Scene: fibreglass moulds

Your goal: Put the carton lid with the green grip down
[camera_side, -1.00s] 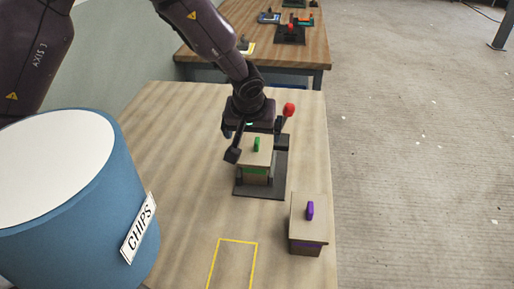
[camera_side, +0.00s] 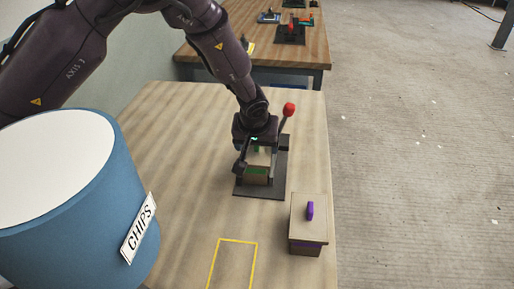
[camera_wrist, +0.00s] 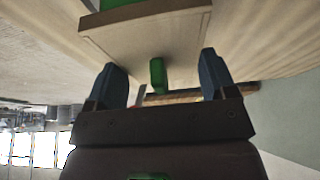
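The tan carton lid (camera_side: 260,160) with the green grip (camera_side: 256,149) sits on a carton with a green band (camera_side: 256,171), on a dark base plate (camera_side: 258,191). My gripper (camera_side: 257,162) is over it and hides part of the lid. In the wrist view, the lid (camera_wrist: 140,35) fills the top, and the upright green grip (camera_wrist: 157,75) stands between the two spread fingers of my gripper (camera_wrist: 165,78). Gaps show on both sides of the grip, so the gripper is open and holds nothing.
A lever with a red knob (camera_side: 289,109) rises close to the right of my gripper. A second carton with a purple grip (camera_side: 310,211) stands at the front right. A yellow outline (camera_side: 238,241) marks bare table at the front. A blue CHIPS bin (camera_side: 95,225) is at left.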

